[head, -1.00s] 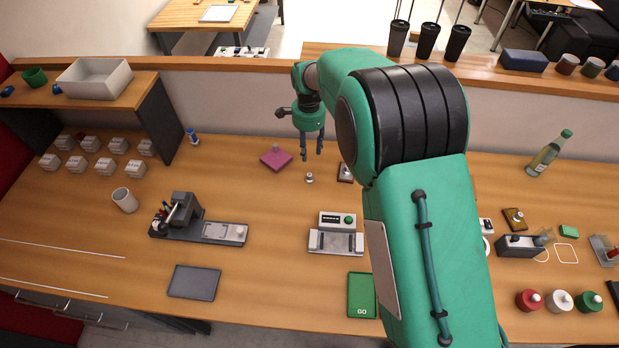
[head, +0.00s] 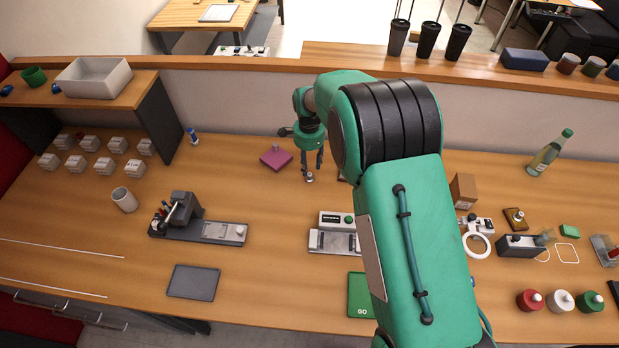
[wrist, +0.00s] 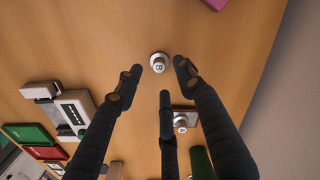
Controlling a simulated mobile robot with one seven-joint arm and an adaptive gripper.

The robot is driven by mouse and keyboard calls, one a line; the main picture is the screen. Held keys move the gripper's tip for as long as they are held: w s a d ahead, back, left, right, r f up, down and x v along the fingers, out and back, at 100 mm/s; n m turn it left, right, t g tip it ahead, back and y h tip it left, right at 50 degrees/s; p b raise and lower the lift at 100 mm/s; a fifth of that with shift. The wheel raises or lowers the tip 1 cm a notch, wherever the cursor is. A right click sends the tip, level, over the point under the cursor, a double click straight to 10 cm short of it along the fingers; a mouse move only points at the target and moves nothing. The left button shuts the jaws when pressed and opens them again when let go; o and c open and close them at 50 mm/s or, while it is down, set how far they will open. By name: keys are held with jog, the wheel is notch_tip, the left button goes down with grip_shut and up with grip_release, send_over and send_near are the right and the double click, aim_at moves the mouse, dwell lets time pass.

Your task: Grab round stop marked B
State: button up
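The round stop marked B (wrist: 159,63) is a small pale metal knob standing on the wooden bench. It also shows in the head view (head: 309,178), just below my fingertips. My gripper (head: 312,167) is over it, pointing down. In the wrist view my gripper (wrist: 158,77) has its dark fingers spread and nothing between them is held. The stop lies beyond the fingertips, between the two outer ones, with no contact visible. A second similar round stop (wrist: 181,121) sits on a dark plate behind the middle finger, partly hidden.
A magenta block (head: 276,158) with a knob lies left of my gripper. A grey fixture with a control box (head: 337,220) and a green GO pad (head: 359,295) are nearer the front. My arm covers part of the bench.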

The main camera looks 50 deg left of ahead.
aim_at(309, 174)
jog(key=shift+f, duration=0.15)
jog(key=shift+d+f, duration=0.1)
jog(key=shift+f, duration=2.4)
jog(key=shift+s, duration=0.1)
grip_shut()
